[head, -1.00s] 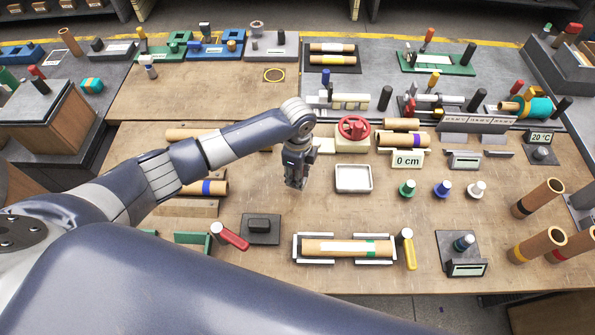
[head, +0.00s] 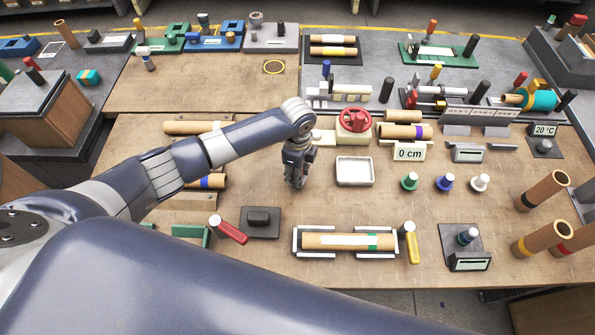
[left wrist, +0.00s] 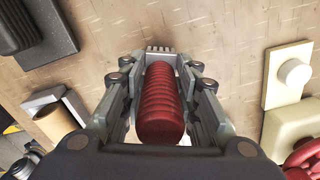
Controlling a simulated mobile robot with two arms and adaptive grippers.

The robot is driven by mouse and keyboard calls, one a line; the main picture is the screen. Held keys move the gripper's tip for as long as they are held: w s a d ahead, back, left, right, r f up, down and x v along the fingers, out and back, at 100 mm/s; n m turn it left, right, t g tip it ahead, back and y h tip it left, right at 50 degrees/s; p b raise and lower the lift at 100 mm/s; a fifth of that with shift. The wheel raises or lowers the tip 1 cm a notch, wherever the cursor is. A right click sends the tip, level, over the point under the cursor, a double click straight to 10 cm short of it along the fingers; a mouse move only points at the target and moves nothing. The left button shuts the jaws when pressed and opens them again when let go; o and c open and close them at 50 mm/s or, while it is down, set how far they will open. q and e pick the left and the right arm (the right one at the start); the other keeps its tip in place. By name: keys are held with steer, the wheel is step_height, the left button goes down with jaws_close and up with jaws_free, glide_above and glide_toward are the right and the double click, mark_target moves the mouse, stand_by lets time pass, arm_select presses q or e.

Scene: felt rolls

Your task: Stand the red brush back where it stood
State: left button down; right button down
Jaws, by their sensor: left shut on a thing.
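My left gripper (head: 297,182) is over the wooden bench, left of a white tray, fingers pointing down. In the left wrist view its fingers (left wrist: 158,95) are shut on a dark red ribbed cylinder, which looks like the handle of the red brush (left wrist: 160,105). Its lower end is hidden, and I cannot tell whether it touches the bench. In the head view the gripper hides it. A green brush-like piece (head: 409,182), a blue one (head: 445,183) and a white one (head: 480,183) stand in a row to the right. My right gripper is not in view.
The white tray (head: 355,172) and the red handwheel (head: 355,120) are right of the gripper. A dark block on a plate (head: 260,221) and a cradled roll (head: 345,241) lie in front. Tall tubes (head: 541,191) stand at right.

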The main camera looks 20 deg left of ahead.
arm_select(q)
steer(key=shift+f, duration=0.3)
steer(key=c, duration=1.2)
jaws_free()
steer(key=shift+o, duration=0.2)
step_height(320, 180, up, 12)
steer(key=shift+r, duration=0.1)
